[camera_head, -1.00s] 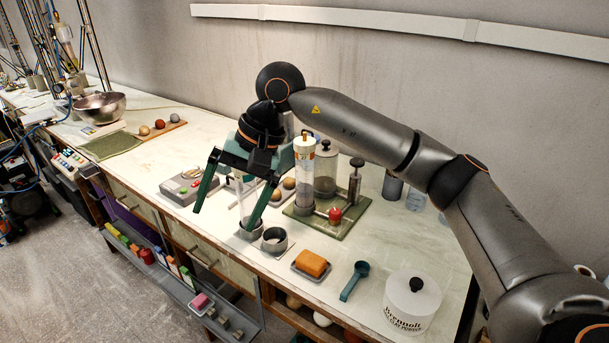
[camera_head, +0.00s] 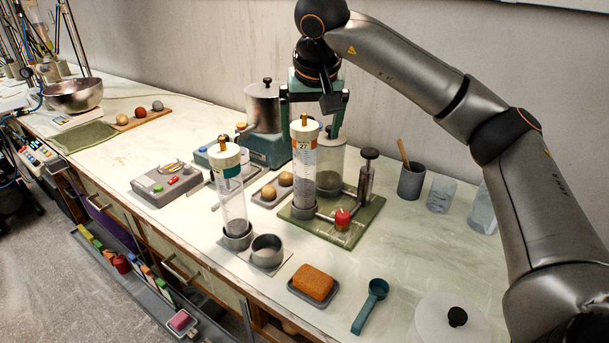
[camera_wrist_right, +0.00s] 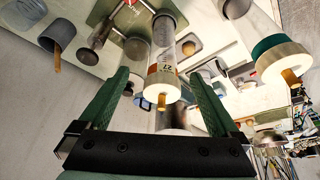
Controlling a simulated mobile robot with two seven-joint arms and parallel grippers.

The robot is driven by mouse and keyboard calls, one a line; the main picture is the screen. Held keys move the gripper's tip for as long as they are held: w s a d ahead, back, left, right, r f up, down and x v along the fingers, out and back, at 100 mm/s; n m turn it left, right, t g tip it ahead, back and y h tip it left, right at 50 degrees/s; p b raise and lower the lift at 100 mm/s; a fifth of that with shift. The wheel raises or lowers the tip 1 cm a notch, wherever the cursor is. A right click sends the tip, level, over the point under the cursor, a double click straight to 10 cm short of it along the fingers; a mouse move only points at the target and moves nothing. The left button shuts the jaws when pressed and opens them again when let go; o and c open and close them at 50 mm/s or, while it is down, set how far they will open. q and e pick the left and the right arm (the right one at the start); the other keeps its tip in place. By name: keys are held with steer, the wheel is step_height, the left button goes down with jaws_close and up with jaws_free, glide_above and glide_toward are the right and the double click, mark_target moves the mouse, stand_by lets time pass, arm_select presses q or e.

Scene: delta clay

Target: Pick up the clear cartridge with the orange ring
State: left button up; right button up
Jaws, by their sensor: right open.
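The clear cartridge with the orange ring (camera_head: 303,165) stands upright in a grey holder on a green base. It has a white cap with a brass tip and a label reading 27. My right gripper (camera_head: 312,130) is open at the height of the cartridge's upper part, with one finger on each side in the head view. In the right wrist view the cartridge (camera_wrist_right: 164,68) lies between the open fingers (camera_wrist_right: 166,85), its cap end toward the palm. I cannot tell whether a finger touches it. My left gripper is not in view.
A similar cartridge with a teal ring (camera_head: 231,195) stands close by on the left, next to an empty grey cup (camera_head: 267,250). A clear jar (camera_head: 332,165), a plunger-like tool (camera_head: 366,175) and a red-topped piece (camera_head: 342,219) crowd the base. An orange block (camera_head: 313,283) lies in front.

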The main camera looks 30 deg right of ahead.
mark_target(304, 148)
steer(key=x, duration=0.3)
steer(key=w+f, duration=0.3)
steer(key=shift+d+f, duration=0.15)
steer(key=shift+d, duration=0.25)
steer(key=shift+w+d+f, duration=0.1)
steer(key=shift+w+f, duration=0.05)
steer(key=shift+f, duration=0.3)
jaws_close()
steer(key=shift+r, duration=0.1)
